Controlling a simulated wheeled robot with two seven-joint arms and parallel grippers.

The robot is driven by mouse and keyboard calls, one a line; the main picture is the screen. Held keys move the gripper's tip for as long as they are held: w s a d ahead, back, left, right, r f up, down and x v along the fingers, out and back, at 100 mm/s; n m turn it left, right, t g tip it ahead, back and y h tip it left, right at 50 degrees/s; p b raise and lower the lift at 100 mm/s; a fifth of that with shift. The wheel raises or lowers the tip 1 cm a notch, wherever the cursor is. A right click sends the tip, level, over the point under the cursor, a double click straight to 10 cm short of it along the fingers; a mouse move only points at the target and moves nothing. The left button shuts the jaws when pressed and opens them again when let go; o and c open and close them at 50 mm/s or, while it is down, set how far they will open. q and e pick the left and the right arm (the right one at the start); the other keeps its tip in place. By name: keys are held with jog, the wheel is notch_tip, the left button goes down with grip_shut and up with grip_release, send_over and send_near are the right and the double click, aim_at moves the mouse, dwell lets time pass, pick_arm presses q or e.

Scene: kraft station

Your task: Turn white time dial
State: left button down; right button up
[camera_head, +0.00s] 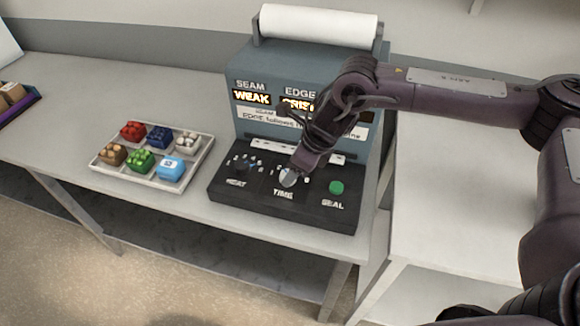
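The white time dial (289,178) sits in the middle of the black control panel, above the word TIME. My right gripper (296,168) reaches in from the right and points down at the dial. Its fingertips are at the dial and partly cover it. I cannot tell whether they grip it or only touch it. The sealing machine (246,70) shows lit words, WEAK under SEAM and a partly hidden word under EDGE. My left gripper is not in view.
A heat dial (239,166) is left of the time dial, and a green seal button (336,187) is right of it. A white tray (150,184) with several coloured blocks stands left of the machine. A white paper roll (318,25) tops the machine.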

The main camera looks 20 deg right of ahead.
jog(key=shift+w+a+f, duration=0.15)
jog(key=shift+w+f, duration=0.2)
jog(key=shift+f, duration=0.25)
jog(key=shift+w+a+f, duration=0.15)
jog(key=shift+w+f, duration=0.2)
jog(key=shift+f, duration=0.25)
jog(key=shift+w+a+f, duration=0.1)
jog(key=shift+f, duration=0.25)
jog(key=c, duration=1)
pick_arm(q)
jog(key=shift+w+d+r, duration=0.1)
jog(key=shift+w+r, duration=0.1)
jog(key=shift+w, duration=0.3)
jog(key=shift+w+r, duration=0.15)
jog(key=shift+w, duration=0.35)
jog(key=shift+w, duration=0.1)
